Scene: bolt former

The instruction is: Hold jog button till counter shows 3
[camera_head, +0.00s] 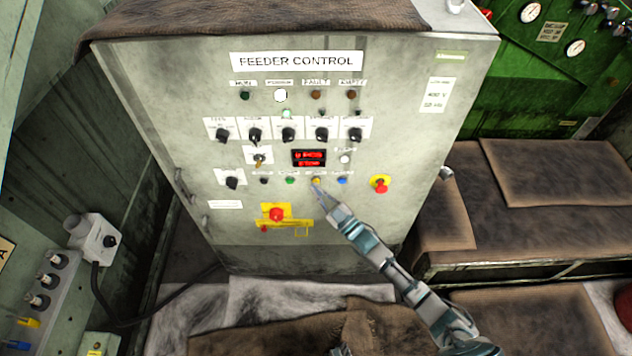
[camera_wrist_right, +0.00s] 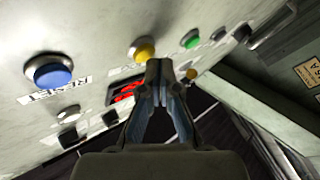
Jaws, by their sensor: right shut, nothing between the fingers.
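The grey feeder control cabinet (camera_head: 130,85) faces me. Its counter display (camera_head: 309,158) is lit red; I cannot read its digits. It also shows partly behind my gripper in the right wrist view (camera_wrist_right: 124,92). A yellow button (camera_head: 316,181) sits below the display, between a green button (camera_head: 290,181) and a blue button (camera_head: 342,181). Their small labels are too blurred to tell which is jog. My right gripper (camera_head: 321,189) is shut and empty, its tips close to the yellow button. In the right wrist view the tips (camera_wrist_right: 160,68) appear just beside the yellow button (camera_wrist_right: 145,48); contact is unclear.
A red button on a yellow plate (camera_head: 276,213) is below left, and a red and yellow knob (camera_head: 380,184) is at right. Black selector knobs (camera_head: 288,134) line the row above. The blue button (camera_wrist_right: 49,71) is labelled RESET. Brown-covered benches (camera_head: 555,170) stand at right.

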